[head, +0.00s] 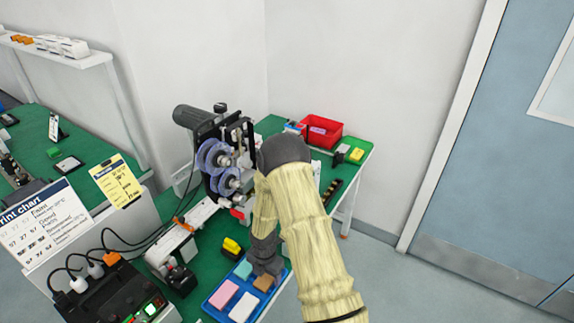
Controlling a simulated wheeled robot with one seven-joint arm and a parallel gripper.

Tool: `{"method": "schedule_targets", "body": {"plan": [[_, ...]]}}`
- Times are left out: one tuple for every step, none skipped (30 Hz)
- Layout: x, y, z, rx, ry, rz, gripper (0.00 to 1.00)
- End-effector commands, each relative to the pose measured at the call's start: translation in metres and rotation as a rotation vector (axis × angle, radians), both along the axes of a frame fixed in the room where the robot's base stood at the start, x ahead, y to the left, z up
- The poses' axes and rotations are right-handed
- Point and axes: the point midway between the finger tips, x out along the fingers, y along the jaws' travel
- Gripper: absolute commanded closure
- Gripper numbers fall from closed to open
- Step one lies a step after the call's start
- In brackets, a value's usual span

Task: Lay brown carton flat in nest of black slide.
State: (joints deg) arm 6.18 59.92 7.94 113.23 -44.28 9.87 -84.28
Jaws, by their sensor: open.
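The brown carton (264,282) lies in a blue tray (222,297) at the front of the green bench, beside a pink carton (224,292) and a white carton (243,307). My gripper (265,272) is open and points down just over the brown carton, partly covering it. I cannot tell whether its fingers stand around the carton or above it. I cannot make out the black slide or its nest for certain; my arm hides part of the bench near the coder.
A coder with blue reels (214,156) stands behind my gripper. A red bin (320,130) stands at the back right. A black box with cables (108,295) is at the front left.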

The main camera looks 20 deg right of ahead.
Motion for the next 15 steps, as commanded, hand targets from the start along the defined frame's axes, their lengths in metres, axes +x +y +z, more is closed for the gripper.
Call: {"method": "schedule_targets", "body": {"plan": [[0.0001,-0.0001,-0.0002,0.000,0.000,0.000,0.36],[0.0001,-0.0001,-0.0002,0.000,0.000,0.000,0.36],[0.0001,-0.0001,-0.0002,0.000,0.000,0.000,0.40],[0.0001,-0.0001,-0.0002,0.000,0.000,0.000,0.46],[0.0001,-0.0001,-0.0002,0.000,0.000,0.000,0.52],[0.0001,-0.0001,-0.0002,0.000,0.000,0.000,0.60],[0.0000,0.0000,-0.0002,0.000,0.000,0.000,0.66],[0.0000,0.0000,-0.0002,0.000,0.000,0.000,0.66],[0.0000,0.0000,-0.0002,0.000,0.000,0.000,0.66],[0.0000,0.0000,-0.0002,0.000,0.000,0.000,0.66],[0.0000,0.0000,-0.0001,0.000,0.000,0.001,0.66],[0.0000,0.0000,0.0004,0.000,0.000,0.001,0.66],[0.0000,0.0000,0.0012,0.000,0.000,0.000,0.66],[0.0000,0.0000,0.0023,0.000,0.000,0.001,0.66],[0.0001,0.0001,0.0042,0.000,0.000,0.001,0.66]]}}
